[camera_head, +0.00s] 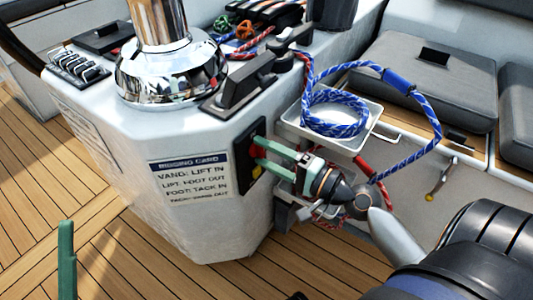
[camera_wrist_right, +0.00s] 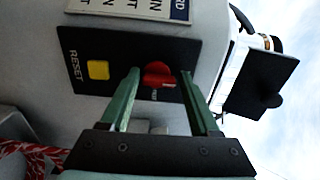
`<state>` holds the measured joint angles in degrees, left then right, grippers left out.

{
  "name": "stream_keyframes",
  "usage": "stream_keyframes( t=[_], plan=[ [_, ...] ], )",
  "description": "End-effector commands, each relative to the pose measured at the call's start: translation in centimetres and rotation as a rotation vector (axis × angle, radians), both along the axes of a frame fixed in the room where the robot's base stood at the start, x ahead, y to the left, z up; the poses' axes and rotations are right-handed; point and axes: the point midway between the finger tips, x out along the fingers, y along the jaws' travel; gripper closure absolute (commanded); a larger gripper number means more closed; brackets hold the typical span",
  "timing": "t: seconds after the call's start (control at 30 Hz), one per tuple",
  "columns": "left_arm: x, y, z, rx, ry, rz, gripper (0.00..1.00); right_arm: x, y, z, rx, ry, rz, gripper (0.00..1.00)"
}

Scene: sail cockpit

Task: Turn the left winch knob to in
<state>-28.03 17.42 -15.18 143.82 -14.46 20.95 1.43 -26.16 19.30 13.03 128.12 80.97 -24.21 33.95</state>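A red knob (camera_wrist_right: 158,75) sits on a black panel (camera_wrist_right: 125,55) on the side of the white console, beside a yellow button (camera_wrist_right: 98,69) marked RESET. The panel also shows in the head view (camera_head: 241,178). My right gripper (camera_wrist_right: 159,76) is open, with one green finger on each side of the red knob and gaps visible between. In the head view my right gripper (camera_head: 257,150) reaches the panel from the right and partly covers it. The small label by the knob is too small to read. A green finger of my left gripper (camera_head: 67,262) shows at the lower left.
A rigging card (camera_head: 190,178) is on the console face left of the panel. A chrome winch (camera_head: 170,70) and a black lever (camera_head: 240,84) are on top. A white tray (camera_head: 365,137) with blue rope is just above my right gripper. Wooden deck lies below left.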

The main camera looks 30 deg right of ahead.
Motion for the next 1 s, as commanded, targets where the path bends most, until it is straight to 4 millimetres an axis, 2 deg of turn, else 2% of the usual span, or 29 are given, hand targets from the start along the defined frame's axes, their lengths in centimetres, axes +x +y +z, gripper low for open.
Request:
stream_keyframes(
  t=[0.03,0.17,0.43,0.57,0.87,1.0],
  plan=[
    [0.0,0.0,0.0,0.0,0.0,0.0,0.03,0.0,0.0,0.0,0.001,0.0,0.001,0.31],
    [0.0,0.0,0.0,0.0,0.001,0.0,0.03,0.0,0.0,-0.1,0.001,0.002,0.001,0.18],
    [0.0,0.0,0.0,0.001,0.0,0.001,0.03,-0.1,0.0,-0.1,0.003,0.003,0.002,0.18],
    [0.0,0.0,-0.1,0.001,0.0,0.001,0.03,-0.8,-0.3,-0.2,0.003,0.007,0.002,0.18],
    [0.0,0.0,0.1,0.001,0.0,0.001,0.03,-4.6,-1.9,-0.2,0.005,0.009,-0.001,0.18],
    [0.0,0.1,0.2,0.0,0.001,0.001,0.03,-7.2,-3.0,-0.1,0.007,0.007,-0.005,0.18]
  ],
)
